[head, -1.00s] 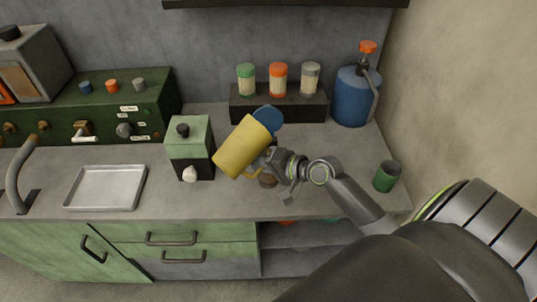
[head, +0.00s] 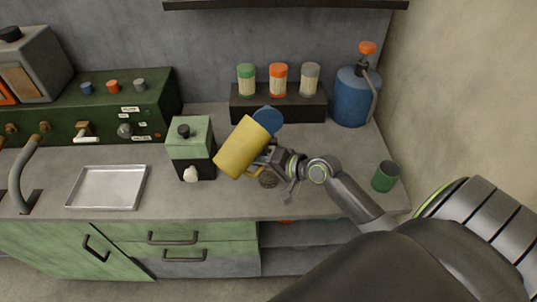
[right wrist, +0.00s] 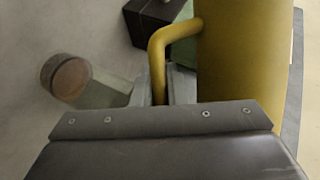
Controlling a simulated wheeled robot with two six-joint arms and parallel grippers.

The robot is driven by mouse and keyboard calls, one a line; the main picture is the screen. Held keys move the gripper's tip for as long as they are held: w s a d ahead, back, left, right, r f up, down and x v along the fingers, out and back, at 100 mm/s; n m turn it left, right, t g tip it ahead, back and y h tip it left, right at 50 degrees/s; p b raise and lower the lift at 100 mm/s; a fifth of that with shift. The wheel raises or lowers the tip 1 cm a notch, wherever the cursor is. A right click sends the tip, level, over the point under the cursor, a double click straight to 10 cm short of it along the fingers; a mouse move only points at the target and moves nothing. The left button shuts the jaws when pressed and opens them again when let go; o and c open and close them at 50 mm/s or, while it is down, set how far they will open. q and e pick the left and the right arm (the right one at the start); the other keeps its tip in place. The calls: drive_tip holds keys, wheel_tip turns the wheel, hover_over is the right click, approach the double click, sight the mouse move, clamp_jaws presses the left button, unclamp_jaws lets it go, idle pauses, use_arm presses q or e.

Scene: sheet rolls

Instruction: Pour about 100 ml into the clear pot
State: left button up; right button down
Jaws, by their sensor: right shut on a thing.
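A yellow jug (head: 240,148) is held tilted above the counter, just right of the green and black box. My right gripper (head: 264,160) is shut on its handle. In the right wrist view the yellow handle (right wrist: 157,60) runs down between the fingers and the jug body (right wrist: 240,50) fills the right side. I see no liquid stream. A small round brown thing (head: 268,180) is on the counter under my gripper. The right wrist view shows a brown disc (right wrist: 66,78) with a pale see-through shape beside it; I cannot tell if this is the clear pot. My left gripper is not in view.
A green and black box (head: 190,145) with a white knob stands left of the jug. A blue disc (head: 268,119) shows behind the jug. A green cup (head: 385,176) is at right, a blue canister (head: 352,100) behind. A metal tray (head: 108,187) lies left.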

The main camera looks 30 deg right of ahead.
drive_tip(key=shift+d+r+h, duration=0.15)
drive_tip(key=shift+r+h, duration=0.05)
drive_tip(key=shift+h, duration=0.1)
drive_tip(key=shift+n+p, duration=0.3)
